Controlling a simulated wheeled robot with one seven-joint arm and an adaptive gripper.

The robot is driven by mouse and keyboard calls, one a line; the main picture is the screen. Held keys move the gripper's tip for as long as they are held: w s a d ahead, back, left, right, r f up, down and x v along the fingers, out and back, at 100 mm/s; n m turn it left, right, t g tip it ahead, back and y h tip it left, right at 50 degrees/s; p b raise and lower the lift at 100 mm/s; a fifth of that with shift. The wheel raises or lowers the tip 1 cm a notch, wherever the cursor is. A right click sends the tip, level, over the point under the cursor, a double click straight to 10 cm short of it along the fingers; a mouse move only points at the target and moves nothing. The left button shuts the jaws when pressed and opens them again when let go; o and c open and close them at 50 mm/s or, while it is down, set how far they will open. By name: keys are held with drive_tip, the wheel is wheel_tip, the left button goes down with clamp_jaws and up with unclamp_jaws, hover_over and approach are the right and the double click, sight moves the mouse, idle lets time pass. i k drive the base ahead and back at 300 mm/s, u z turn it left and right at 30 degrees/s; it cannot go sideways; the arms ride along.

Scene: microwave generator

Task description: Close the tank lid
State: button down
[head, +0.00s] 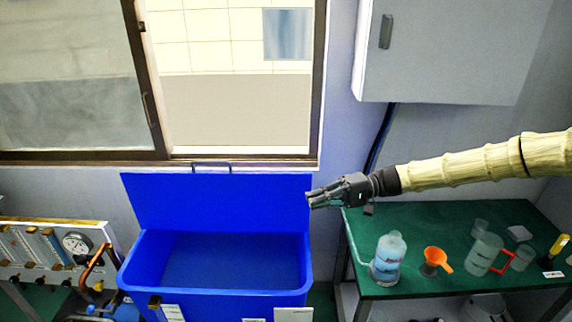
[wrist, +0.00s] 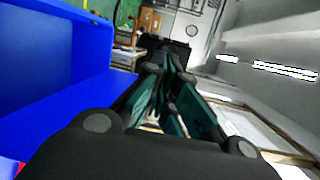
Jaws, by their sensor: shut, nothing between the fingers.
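The blue tank (head: 220,258) stands below the window in the head view, its inside open to view. Its blue lid (head: 215,200) stands raised, nearly upright, along the tank's back edge, with a dark handle (head: 211,167) at its top. My gripper (head: 310,198) is shut and empty at the lid's right edge, at about mid height of the lid. I cannot tell whether the fingertips touch the lid. In the wrist view, my gripper's fingers (wrist: 160,85) are close together and a broad blue surface (wrist: 50,75) fills the left side.
A green-topped table (head: 455,235) at right holds a wash bottle (head: 387,258), an orange funnel (head: 437,260) and a beaker (head: 484,253). A wall cabinet (head: 450,60) hangs above. A gauge panel (head: 50,250) stands left of the tank. The window (head: 235,90) is behind the lid.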

sight(230, 201)
drive_tip(key=i, duration=0.85)
